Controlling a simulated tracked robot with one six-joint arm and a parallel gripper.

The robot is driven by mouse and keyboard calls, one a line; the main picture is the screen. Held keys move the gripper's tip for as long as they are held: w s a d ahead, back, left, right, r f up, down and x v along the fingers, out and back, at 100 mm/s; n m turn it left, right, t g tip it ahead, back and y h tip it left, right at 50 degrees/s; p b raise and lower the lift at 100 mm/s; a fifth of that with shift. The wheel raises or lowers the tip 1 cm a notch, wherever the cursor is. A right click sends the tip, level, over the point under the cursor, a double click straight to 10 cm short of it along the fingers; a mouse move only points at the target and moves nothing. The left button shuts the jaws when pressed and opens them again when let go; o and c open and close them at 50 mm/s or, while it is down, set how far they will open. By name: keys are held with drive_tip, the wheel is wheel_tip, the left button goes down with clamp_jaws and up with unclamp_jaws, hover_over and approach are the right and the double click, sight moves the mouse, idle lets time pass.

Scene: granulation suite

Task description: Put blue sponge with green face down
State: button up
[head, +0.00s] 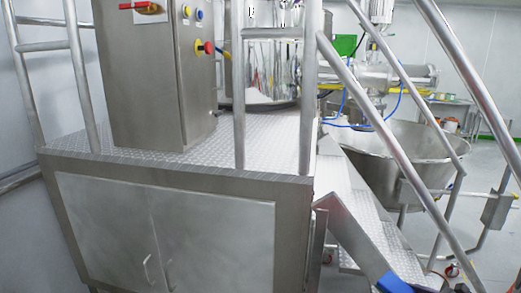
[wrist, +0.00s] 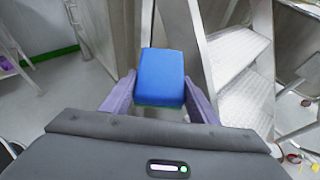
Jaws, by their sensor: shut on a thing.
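The blue sponge (wrist: 161,76) is between the two purple fingers of my gripper (wrist: 160,100) in the wrist view. Its blue face is toward the camera, and a thin green edge shows along its lower side. My gripper is shut on it, and it is held in the air. In the head view, a blue piece (head: 394,283) shows at the bottom edge, right of centre, cut off by the frame. The rest of my gripper is not clear in that view.
A steel platform (head: 165,225) with cabinet doors stands at left, bearing a control cabinet (head: 155,80). Metal stairs (head: 375,240) with handrails (head: 385,125) descend at right, and also show in the wrist view (wrist: 235,60). A large steel bowl (head: 405,150) stands behind. Some floor (head: 490,245) is clear at right.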

drive_tip(key=s+a+f+n+g+y, duration=0.3)
drive_tip(key=s+a+f+n+g, duration=0.25)
drive_tip(key=s+n+g, duration=0.3)
drive_tip(key=s+a+f+n+g+y, duration=0.3)
drive_tip(key=s+a+f+n+g, duration=0.1)
drive_tip(key=s+a+n+g, duration=0.4)
drive_tip(key=s+d+n+g+h, duration=0.7)
drive_tip(key=s+n+g+h, duration=0.2)
drive_tip(key=n+h, duration=0.45)
drive_tip(key=w+d+r+n+t+h, duration=0.35)
drive_tip(key=w+n+t+h, duration=0.25)
drive_tip(key=w+n+h, duration=0.35)
drive_tip(key=w+a+r+n+t+h, duration=0.1)
drive_tip(key=w+a+n+t+h, duration=0.3)
drive_tip(key=w+n+t, duration=0.6)
drive_tip(key=w+a+n+t+y, duration=0.2)
drive_tip(key=w+a+n+t, duration=0.1)
drive_tip(key=a, duration=0.9)
drive_tip(key=w+a+n+t+y, duration=0.1)
drive_tip(key=w+a+n+t, duration=0.2)
drive_tip(key=a, duration=0.9)
drive_tip(key=w, duration=0.3)
drive_tip(key=shift+w+y, duration=0.15)
drive_tip(key=shift+y, duration=0.25)
